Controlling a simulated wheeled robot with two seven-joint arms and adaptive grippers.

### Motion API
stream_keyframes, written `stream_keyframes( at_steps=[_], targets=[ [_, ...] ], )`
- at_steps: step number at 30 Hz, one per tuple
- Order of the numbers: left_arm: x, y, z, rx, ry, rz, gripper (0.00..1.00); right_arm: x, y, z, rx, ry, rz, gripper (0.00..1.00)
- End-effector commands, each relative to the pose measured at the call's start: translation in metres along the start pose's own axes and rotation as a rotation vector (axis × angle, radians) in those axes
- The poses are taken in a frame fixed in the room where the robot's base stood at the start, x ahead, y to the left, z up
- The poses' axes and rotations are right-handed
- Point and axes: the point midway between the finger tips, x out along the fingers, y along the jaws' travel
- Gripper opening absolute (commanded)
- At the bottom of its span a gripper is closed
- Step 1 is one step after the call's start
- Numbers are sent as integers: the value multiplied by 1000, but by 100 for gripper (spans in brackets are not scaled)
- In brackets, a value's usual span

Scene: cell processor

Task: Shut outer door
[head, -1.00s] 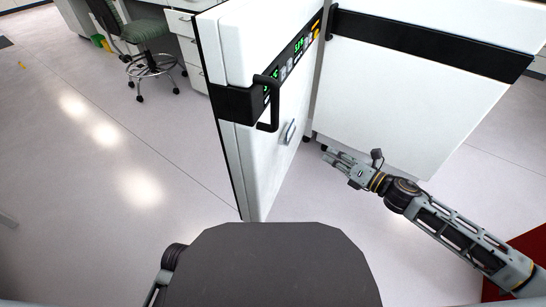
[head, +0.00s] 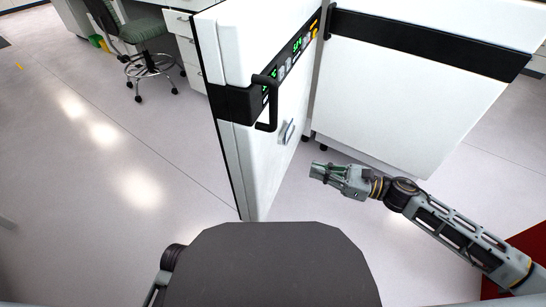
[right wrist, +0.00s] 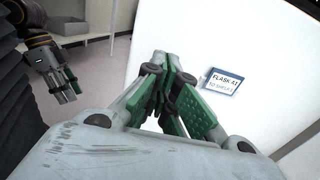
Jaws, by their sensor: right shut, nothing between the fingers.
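The outer door (head: 285,150) stands open in the head view. It is a thick white panel with a dark seal along its left edge, a black band and a lit green display. A black bar handle (head: 267,103) is on its right-hand face. My right gripper (head: 318,171) is shut and empty, low to the right of the door and apart from the handle. In the right wrist view its green-padded fingers (right wrist: 172,75) meet in front of a white surface. What looks like my left gripper (right wrist: 65,90) shows at the left there; its jaws are unclear.
A white cabinet (head: 405,105) with a black band stands to the right of the door. A label reading FLASK A1 (right wrist: 222,82) is on the white surface in the wrist view. A green stool (head: 145,40) stands at the back left. The floor left of the door is clear.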

Motion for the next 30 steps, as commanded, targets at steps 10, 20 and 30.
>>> stream_keyframes(
  at_steps=[10,20,30],
  targets=[
    [0,0,0,0,0,0,34,0,0,0,1,0,-1,0],
    [3,0,0,-3,7,3,34,10,-1,0,1,-1,-1,0],
    [9,0,0,-8,29,10,34,29,-1,0,0,-1,-1,0]
  ],
)
